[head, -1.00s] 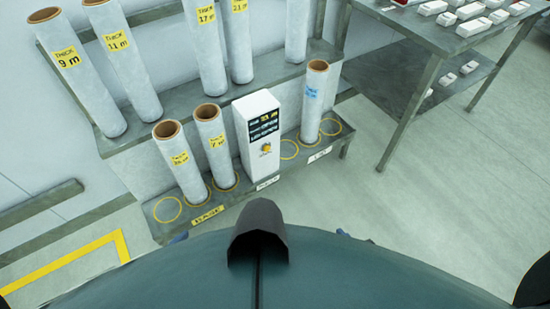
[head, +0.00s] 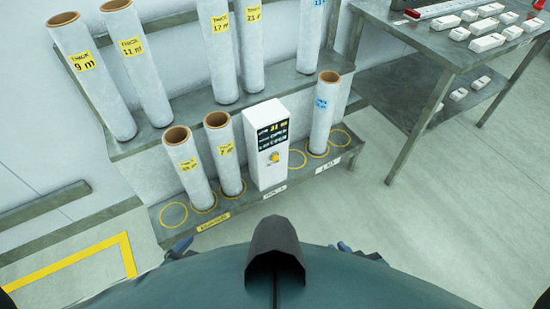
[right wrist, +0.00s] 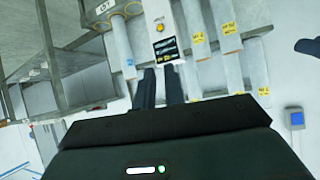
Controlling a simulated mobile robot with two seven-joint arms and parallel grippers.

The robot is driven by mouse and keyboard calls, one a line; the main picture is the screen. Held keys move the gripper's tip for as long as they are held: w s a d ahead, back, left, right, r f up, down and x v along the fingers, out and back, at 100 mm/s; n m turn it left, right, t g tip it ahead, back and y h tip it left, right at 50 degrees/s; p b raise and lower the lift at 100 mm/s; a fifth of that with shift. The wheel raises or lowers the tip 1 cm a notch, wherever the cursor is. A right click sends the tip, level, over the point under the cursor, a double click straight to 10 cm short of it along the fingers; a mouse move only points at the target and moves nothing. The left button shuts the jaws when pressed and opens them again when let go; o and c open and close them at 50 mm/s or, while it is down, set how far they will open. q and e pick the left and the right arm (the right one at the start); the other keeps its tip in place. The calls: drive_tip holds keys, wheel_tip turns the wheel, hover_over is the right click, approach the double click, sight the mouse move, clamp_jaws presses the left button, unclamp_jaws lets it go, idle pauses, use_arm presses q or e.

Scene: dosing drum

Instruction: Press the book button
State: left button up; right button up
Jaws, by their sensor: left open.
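The white console (head: 265,145) stands upright on the low shelf, with a dark display and a round yellow button (head: 274,157) on its front. In the right wrist view the console (right wrist: 161,15) appears upside down, with its yellow button (right wrist: 159,27) above the display. My right gripper (right wrist: 159,85) is open and empty, its two dark fingers pointing toward the console with a gap from it. Only a small dark blue part of my right gripper (head: 346,247) shows in the head view. My left gripper (head: 180,248) is mostly hidden behind my body, apart from the console.
White rolls (head: 188,168) stand close left of the console, and another roll (head: 323,112) stands to its right. Taller rolls (head: 90,75) line the shelf behind. A metal table (head: 425,45) with white boxes is at the right. The floor (head: 450,200) in front of it is clear.

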drive_tip(key=shift+s+f, duration=0.1)
drive_tip(key=shift+s, duration=0.1)
clamp_jaws()
drive_tip(key=shift+w+r, duration=0.2)
drive_tip(key=shift+w, duration=0.1)
drive_tip(key=shift+s, duration=0.1)
idle(0.6)
